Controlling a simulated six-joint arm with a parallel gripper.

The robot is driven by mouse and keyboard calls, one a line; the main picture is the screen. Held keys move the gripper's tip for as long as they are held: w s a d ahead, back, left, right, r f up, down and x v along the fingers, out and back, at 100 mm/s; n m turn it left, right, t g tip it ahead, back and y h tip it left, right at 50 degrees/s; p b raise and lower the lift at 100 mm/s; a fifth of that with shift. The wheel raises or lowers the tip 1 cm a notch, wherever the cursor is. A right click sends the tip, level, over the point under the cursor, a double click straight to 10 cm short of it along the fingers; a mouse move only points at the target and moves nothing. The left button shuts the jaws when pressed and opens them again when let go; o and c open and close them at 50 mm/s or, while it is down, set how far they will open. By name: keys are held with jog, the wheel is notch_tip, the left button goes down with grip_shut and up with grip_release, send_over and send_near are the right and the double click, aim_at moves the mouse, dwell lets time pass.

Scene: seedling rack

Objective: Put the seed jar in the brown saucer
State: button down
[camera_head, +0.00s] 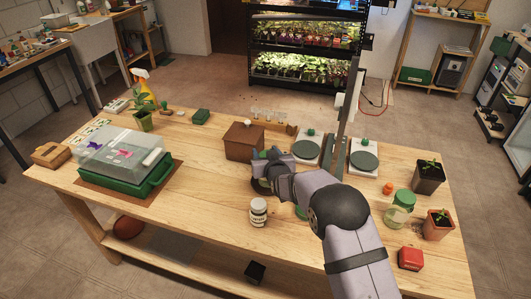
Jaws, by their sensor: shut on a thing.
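My gripper (264,168) is low over the middle of the table, at the end of my arm, which reaches in from the lower right. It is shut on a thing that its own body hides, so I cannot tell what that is. A dark round saucer (258,188) shows partly under the gripper; its brown colour is hard to make out. A white jar with a printed label (258,213) stands upright in front of the saucer, apart from the jaws. A clear jar with a green lid (396,215) stands at the right; I cannot tell which is the seed jar.
A brown box (244,141) stands just behind the gripper. Two scales (308,146) (363,158) are behind right. Potted seedlings (428,177) (437,225) and a red box (410,258) line the right side. A green propagator (124,160) fills the left. The table's front middle is clear.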

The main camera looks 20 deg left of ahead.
jog(key=shift+f, duration=0.1)
jog(key=shift+f, duration=0.15)
jog(key=shift+f, duration=0.1)
jog(key=c, duration=0.9)
grip_release()
jog(key=shift+r, duration=0.2)
jog(key=shift+b+v, duration=1.25)
jog(key=shift+v, duration=4.75)
jog(key=shift+d, duration=0.1)
